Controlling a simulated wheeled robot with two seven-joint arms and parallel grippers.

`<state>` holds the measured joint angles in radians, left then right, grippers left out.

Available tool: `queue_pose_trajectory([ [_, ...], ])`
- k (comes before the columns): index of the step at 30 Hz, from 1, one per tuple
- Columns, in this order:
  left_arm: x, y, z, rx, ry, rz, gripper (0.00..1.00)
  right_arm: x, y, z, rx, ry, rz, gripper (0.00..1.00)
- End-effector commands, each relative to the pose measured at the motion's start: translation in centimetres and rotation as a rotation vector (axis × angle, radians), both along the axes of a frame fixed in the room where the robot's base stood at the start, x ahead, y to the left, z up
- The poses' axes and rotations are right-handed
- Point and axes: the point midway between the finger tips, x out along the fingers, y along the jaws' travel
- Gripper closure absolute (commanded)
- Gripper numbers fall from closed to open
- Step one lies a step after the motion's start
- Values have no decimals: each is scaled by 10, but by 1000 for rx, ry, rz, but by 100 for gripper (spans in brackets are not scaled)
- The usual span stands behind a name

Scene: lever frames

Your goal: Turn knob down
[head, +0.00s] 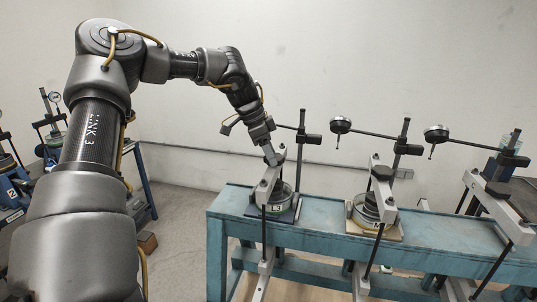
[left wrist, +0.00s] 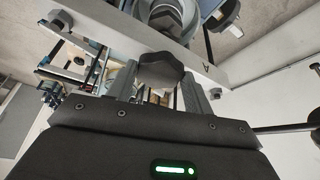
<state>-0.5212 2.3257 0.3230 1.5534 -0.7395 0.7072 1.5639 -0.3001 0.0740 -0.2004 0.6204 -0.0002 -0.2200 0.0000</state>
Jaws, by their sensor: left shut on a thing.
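My left gripper (head: 273,157) reaches from the left to the top of the leftmost lever frame (head: 266,188). In the left wrist view a dark faceted knob (left wrist: 160,72) sits between the two fingers of the gripper (left wrist: 160,88), which is shut on it. In the head view the gripper hides this knob. The pale beam of the frame (left wrist: 110,28) crosses behind the knob in the left wrist view. My right gripper is in neither view.
A middle lever frame (head: 376,190) with its own dark knob (head: 382,172) and a right frame (head: 490,197) stand along the blue bench (head: 225,212). Dial gauges (head: 340,124) on rods stick out above. More equipment stands at the far left.

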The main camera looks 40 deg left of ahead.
Motion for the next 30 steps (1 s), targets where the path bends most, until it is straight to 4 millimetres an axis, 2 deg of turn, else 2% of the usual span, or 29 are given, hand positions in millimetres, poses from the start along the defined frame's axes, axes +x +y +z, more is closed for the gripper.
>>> queue_pose_trajectory([
  [1,4,-1,4,1,-12,-45,71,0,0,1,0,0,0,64],
  [21,7,1,2,5,-3,-679,71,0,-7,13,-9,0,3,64],
  [30,8,0,0,1,-1,-900,71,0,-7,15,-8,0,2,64],
])
